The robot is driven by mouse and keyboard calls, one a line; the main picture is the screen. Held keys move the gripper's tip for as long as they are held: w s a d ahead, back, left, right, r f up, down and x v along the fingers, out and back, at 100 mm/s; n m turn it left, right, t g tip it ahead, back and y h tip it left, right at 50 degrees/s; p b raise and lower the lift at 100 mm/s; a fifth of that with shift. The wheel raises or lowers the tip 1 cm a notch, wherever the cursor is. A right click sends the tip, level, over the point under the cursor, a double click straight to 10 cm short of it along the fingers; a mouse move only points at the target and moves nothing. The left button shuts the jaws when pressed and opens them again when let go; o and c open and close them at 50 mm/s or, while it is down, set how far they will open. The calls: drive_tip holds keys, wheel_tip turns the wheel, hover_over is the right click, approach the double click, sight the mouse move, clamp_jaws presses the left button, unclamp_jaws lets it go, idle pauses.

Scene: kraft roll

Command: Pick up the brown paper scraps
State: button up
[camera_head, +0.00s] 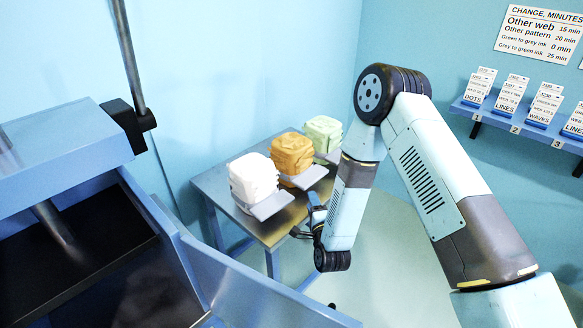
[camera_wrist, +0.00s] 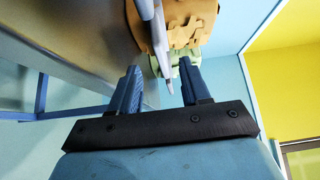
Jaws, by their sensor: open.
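The brown paper scraps (camera_head: 292,154) form a crumpled stack in the middle of a low grey metal table, between a white stack and a pale green stack. A grey plate (camera_head: 304,177) juts out at the front of the brown stack. My gripper (camera_head: 304,226) hangs at the table's front right edge, in front of the stacks. In the wrist view its two blue fingers (camera_wrist: 160,90) are apart, with the edge of a grey plate (camera_wrist: 158,38) showing between and beyond them. The brown scraps (camera_wrist: 188,22) show beyond the fingers at the top.
White scraps (camera_head: 253,178) stand left of the brown ones, and pale green scraps (camera_head: 323,132) stand behind right. The table (camera_head: 213,185) is bare at its left end. A large blue machine (camera_head: 75,150) fills the left. A wall shelf (camera_head: 510,122) holds several cards.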

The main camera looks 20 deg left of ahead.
sight(308, 188)
drive_tip(key=x, duration=0.5)
drive_tip(key=shift+w+a, duration=0.1)
drive_tip(key=shift+w, duration=0.1)
drive_tip(key=shift+d+f+x, duration=0.1)
drive_tip(key=shift+d+x, duration=0.05)
drive_tip(key=shift+x, duration=1.2)
drive_tip(key=shift+d+f+x, duration=0.15)
drive_tip(key=shift+x, duration=1.15)
drive_tip(key=shift+w, duration=0.2)
drive_tip(key=shift+c, duration=0.4)
clamp_jaws()
